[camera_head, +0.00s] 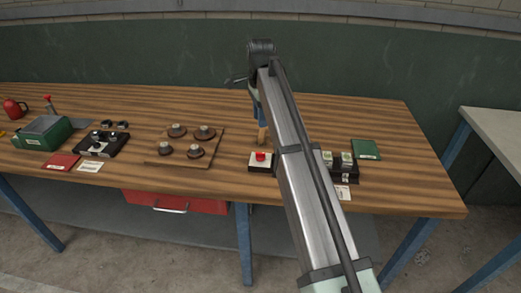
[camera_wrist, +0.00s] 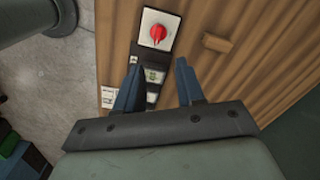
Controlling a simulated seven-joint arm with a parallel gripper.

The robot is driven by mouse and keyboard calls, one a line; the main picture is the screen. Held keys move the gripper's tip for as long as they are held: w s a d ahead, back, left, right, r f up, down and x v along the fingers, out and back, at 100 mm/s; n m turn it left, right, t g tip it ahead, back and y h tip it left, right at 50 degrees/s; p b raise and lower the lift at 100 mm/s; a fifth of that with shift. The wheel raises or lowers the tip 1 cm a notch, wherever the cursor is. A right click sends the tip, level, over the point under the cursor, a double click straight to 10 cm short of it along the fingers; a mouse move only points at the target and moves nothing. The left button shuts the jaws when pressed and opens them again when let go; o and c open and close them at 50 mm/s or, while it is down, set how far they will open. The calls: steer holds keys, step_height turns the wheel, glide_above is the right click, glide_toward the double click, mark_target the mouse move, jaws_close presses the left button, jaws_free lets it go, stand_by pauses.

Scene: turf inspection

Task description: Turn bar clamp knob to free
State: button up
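A red knob (camera_head: 260,156) stands on a small box with a white top at the table's front, left of my arm. In the wrist view the red knob (camera_wrist: 157,33) shows on its white plate, ahead of my fingertips. I cannot tell whether it is the bar clamp knob, or its setting. My gripper (camera_wrist: 157,65) is open and empty, its two blue fingers apart, above the table. In the head view my arm partly hides the gripper; one blue finger (camera_head: 257,108) shows behind the knob box.
A wooden block (camera_wrist: 217,43) lies near the knob; it also shows in the head view (camera_head: 262,135). A black box with two pale-green windows (camera_head: 346,160) is right of my arm. A board (camera_head: 215,149) with several round knobs and a black device (camera_head: 93,150) are left.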

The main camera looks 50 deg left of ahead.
mark_target(260, 153)
step_height(260, 153, down, 14)
steer(key=m, duration=0.5)
stand_by(0.6)
steer(key=shift+r, duration=0.1)
jaws_close()
